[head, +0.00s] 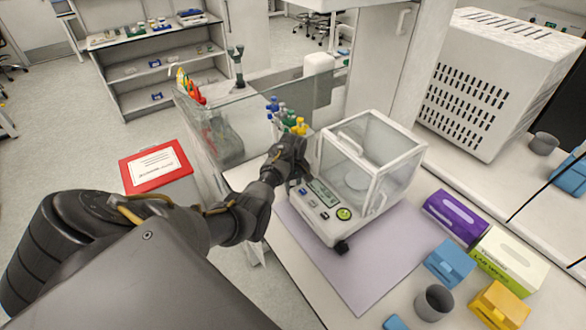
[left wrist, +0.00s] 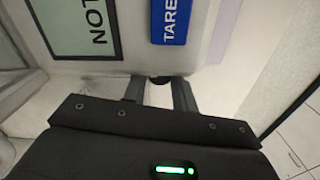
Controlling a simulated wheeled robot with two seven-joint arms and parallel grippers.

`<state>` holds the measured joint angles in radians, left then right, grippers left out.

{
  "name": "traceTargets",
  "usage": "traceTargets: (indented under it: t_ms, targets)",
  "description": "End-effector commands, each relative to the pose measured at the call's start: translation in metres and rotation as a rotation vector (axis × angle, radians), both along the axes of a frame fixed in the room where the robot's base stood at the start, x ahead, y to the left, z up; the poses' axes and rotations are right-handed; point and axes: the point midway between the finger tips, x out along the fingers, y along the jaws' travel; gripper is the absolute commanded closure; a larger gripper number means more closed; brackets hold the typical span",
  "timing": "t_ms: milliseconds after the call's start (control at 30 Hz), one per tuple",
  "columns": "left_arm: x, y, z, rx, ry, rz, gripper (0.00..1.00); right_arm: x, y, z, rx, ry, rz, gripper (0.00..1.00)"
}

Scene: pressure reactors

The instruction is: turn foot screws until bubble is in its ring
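The white balance (head: 323,228) with a clear glass shield stands on a lilac mat (head: 365,268). Its round green bubble level (head: 344,213) is at the front panel's right corner; the bubble is too small to place against its ring. One black foot screw (head: 341,246) shows below that corner. My left gripper (head: 294,178) is at the balance's front left corner. In the left wrist view its two fingers (left wrist: 159,84) stand apart, with another dark foot screw (left wrist: 160,79) between their tips; I cannot tell whether they press it. My right gripper is out of view.
A blue TARE key (left wrist: 170,22) and the display (left wrist: 80,28) are close above the fingers. Purple (head: 456,217) and green-white (head: 509,259) boxes and a grey cup (head: 434,302) stand right of the mat. Coloured-cap bottles (head: 288,117) stand behind my gripper.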

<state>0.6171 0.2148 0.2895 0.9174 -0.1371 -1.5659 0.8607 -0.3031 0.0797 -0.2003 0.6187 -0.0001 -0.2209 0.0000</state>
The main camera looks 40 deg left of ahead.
Motion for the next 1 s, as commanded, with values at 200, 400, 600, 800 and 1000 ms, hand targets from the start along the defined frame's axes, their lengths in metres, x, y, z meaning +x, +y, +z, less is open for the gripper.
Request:
traceTargets:
  t_ms: [200, 400, 600, 800, 1000]
  targets:
    - [0.0004, -0.0009, 0.0021, -0.002, 0.001, 0.14, 0.95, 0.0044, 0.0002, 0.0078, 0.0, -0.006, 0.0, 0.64]
    - [0.0003, -0.0001, 0.0004, -0.001, 0.0, 0.349, 0.95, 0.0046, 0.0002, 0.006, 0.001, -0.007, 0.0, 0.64]
    - [0.0001, 0.0002, 0.0005, 0.0, -0.001, 0.395, 0.95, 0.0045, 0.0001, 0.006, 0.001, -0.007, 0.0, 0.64]
    - [0.0001, 0.0003, 0.0005, 0.0, -0.001, 0.394, 0.69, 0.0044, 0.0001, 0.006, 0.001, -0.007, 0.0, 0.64]
    - [0.0, 0.0002, 0.0004, 0.0, -0.001, 0.393, 0.63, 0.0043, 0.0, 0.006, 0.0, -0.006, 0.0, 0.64]
